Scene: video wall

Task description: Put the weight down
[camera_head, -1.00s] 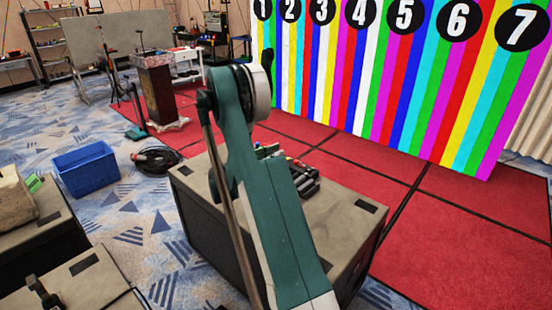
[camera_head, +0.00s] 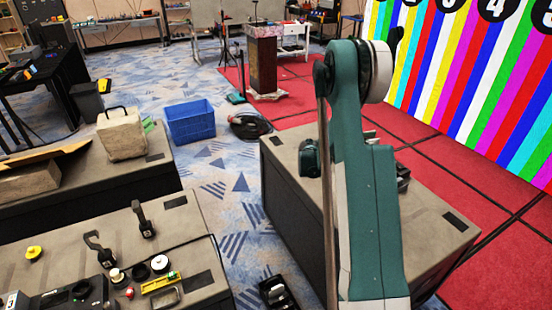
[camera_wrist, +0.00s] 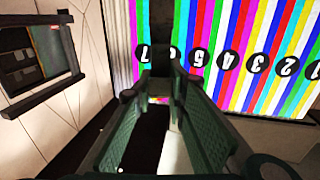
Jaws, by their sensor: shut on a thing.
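My gripper (camera_wrist: 160,92) shows in the wrist view, its two dark green ribbed fingers reaching away from the camera. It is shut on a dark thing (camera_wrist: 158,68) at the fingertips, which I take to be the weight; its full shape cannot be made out. It is seen against the striped video wall, with no support visible under it. In the head view my arm's raised green link fills the middle right, and the gripper and weight cannot be made out there.
A grey-topped case (camera_head: 440,235) stands behind my arm with small items on it. Another case (camera_head: 185,225) at front left holds clamps, knobs and a yellow piece (camera_head: 33,253). A blue crate (camera_head: 190,122) stands on the floor.

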